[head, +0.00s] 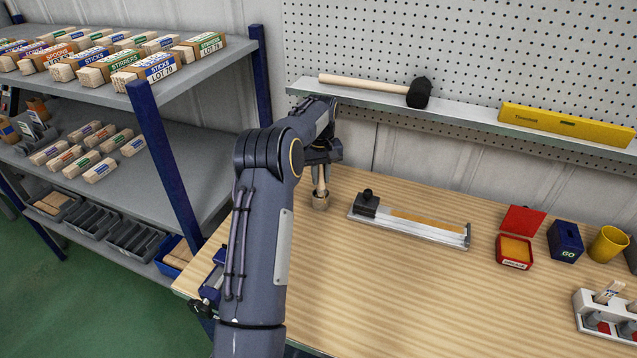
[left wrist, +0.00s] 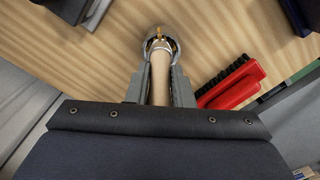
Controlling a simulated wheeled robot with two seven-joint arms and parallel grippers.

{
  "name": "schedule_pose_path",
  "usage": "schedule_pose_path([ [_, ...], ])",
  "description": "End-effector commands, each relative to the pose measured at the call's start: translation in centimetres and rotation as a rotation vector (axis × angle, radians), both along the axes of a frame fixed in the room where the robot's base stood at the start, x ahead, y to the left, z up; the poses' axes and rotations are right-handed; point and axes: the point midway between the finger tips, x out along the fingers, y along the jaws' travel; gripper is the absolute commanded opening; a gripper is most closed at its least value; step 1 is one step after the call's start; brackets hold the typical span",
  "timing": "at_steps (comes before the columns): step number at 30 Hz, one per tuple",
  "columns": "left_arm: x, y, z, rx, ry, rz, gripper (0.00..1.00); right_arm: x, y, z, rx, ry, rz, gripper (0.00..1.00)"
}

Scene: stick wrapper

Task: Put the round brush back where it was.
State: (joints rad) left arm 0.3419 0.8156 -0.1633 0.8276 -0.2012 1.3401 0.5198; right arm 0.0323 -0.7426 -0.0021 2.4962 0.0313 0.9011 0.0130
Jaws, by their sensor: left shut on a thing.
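The round brush has a pale wooden handle (head: 320,181), upright below my left gripper (head: 321,160) in the head view. The left gripper (left wrist: 160,88) is shut on this handle, which shows between its fingers in the left wrist view (left wrist: 159,72). The brush's lower end is at a small round pot (head: 320,203) near the bench's back left. In the left wrist view, the pot's grey rim (left wrist: 147,45) surrounds the far end of the brush. I cannot tell whether the brush touches the pot's bottom. My right gripper is not in view.
A metal fixture with a black knob (head: 367,202) lies just right of the pot. A red brush with black bristles (left wrist: 236,88) lies close by in the left wrist view. A shelf with a mallet (head: 419,92) runs above. The bench's middle is clear.

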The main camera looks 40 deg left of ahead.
Motion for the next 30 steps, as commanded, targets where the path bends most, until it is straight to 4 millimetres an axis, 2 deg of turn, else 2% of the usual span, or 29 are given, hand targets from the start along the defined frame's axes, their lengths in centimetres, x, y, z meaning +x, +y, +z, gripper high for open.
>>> schedule_pose_path([
  [1,-0.2,-0.3,-1.5,-0.009,0.018,-0.002,0.0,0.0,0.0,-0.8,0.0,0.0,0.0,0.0],
  [7,-0.2,-0.3,-1.3,-0.011,0.021,-0.002,0.0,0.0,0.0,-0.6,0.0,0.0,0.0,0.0],
  [8,-0.2,-0.3,-1.2,-0.011,0.021,-0.002,0.22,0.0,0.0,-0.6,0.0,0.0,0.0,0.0],
  [13,-0.1,-0.2,-1.1,-0.009,0.017,-0.001,0.43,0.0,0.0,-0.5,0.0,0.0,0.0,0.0],
  [23,0.0,-0.2,-0.7,-0.006,0.012,-0.001,0.43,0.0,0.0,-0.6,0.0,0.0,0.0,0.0],
  [26,0.0,-0.1,0.5,-0.004,0.009,-0.001,0.43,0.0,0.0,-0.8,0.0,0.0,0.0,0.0],
  [30,0.0,-0.1,3.3,-0.003,0.007,0.0,0.43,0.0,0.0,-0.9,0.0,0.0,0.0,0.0],
])
